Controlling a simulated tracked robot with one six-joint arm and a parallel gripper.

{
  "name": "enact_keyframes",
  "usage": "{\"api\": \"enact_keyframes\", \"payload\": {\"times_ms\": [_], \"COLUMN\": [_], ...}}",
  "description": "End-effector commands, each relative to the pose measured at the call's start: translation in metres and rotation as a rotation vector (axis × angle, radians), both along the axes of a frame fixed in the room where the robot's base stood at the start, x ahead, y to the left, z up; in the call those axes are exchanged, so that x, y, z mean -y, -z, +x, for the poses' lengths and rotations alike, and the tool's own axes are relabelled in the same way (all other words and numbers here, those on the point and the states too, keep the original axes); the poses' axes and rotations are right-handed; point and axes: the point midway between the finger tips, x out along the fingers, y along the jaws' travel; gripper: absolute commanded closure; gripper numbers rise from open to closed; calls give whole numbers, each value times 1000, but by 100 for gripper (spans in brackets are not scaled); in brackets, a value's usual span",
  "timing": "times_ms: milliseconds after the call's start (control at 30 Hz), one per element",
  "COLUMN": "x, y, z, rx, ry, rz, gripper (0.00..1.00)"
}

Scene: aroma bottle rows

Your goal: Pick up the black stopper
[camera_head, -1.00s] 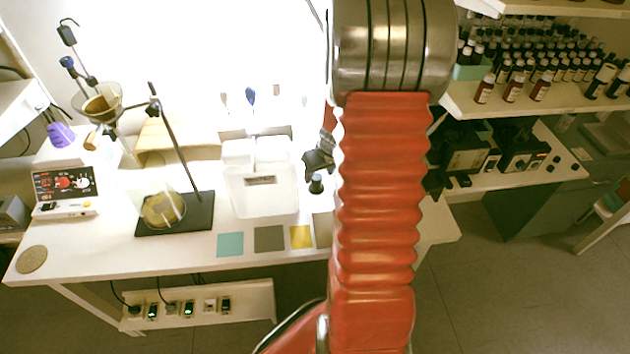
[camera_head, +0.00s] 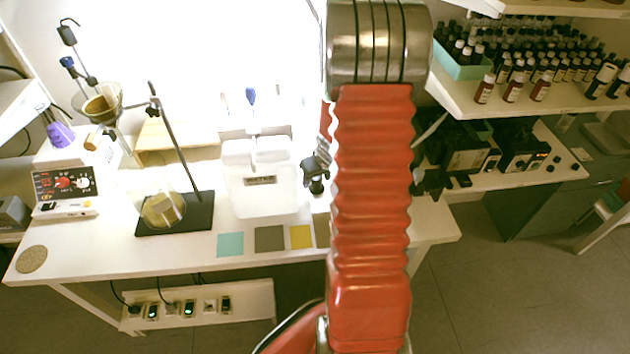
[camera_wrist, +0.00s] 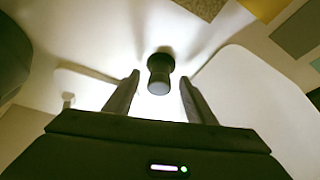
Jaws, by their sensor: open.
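The black stopper (camera_head: 316,187) stands on the white bench to the right of the white tub. In the wrist view the stopper (camera_wrist: 159,67) has a dark top and a rounded, lighter grey end. My gripper (camera_head: 315,168) is just above it in the head view, partly hidden by my red arm. In the wrist view my gripper (camera_wrist: 159,84) is open, with one finger on each side of the stopper. A gap shows between each finger and the stopper.
The white tub (camera_head: 264,200) is close on the left. Teal (camera_head: 230,245), grey (camera_head: 269,238) and yellow (camera_head: 301,236) squares lie at the bench's front. A stand with a black base (camera_head: 190,218) is farther left. Bottles (camera_head: 512,90) fill the right shelf.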

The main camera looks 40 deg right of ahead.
Motion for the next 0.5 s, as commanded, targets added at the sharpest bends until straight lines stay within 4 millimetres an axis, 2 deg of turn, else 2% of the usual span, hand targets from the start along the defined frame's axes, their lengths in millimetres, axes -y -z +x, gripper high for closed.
{"api": "enact_keyframes", "payload": {"times_ms": [67,500], "x": [0,0], "y": [0,0], "z": [0,0], "rx": [0,0], "ry": [0,0], "rz": [0,0], "gripper": [53,84]}}
